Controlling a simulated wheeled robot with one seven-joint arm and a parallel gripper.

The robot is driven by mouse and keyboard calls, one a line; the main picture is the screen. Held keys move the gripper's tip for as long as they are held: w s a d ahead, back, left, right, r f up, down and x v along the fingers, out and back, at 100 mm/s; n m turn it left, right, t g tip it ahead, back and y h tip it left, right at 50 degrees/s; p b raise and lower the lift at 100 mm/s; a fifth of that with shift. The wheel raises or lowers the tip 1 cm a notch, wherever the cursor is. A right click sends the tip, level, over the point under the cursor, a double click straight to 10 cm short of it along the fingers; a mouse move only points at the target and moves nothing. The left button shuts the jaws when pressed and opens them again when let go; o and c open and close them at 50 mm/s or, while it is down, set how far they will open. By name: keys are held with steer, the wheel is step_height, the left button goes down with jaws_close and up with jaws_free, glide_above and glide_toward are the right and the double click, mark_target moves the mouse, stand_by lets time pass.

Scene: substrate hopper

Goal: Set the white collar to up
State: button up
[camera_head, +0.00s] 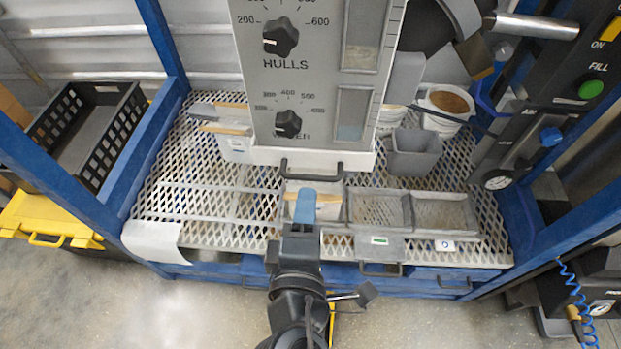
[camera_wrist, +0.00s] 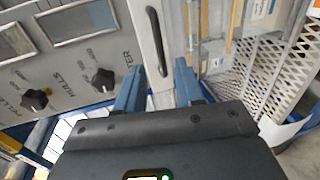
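The white collar (camera_head: 352,159) is a pale band along the lower end of the grey hopper panel. Its dark bar handle (camera_head: 311,177) sticks out toward me. In the wrist view the collar (camera_wrist: 143,30) runs along the panel's edge, with the handle (camera_wrist: 156,42) on it. My gripper (camera_head: 302,196) is below and in front of the handle in the head view. In the wrist view my gripper (camera_wrist: 159,68) has its blue fingers apart, with nothing held between them. The handle lies just beyond the fingertips, and I see no contact.
Dark knobs (camera_head: 288,124) sit on the panel above the collar. Below are a perforated metal deck (camera_head: 165,200), shallow trays (camera_head: 445,213) and a grey bin (camera_head: 415,153). Blue frame posts (camera_head: 165,45) stand at the sides. A black crate (camera_head: 85,130) is at left.

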mark_target(311, 180)
steer(key=x, duration=0.6)
steer(key=shift+w+f+p, duration=0.1)
steer(key=shift+w+p, duration=0.25)
steer(key=shift+p, duration=0.05)
steer(key=shift+c, duration=0.3)
jaws_close()
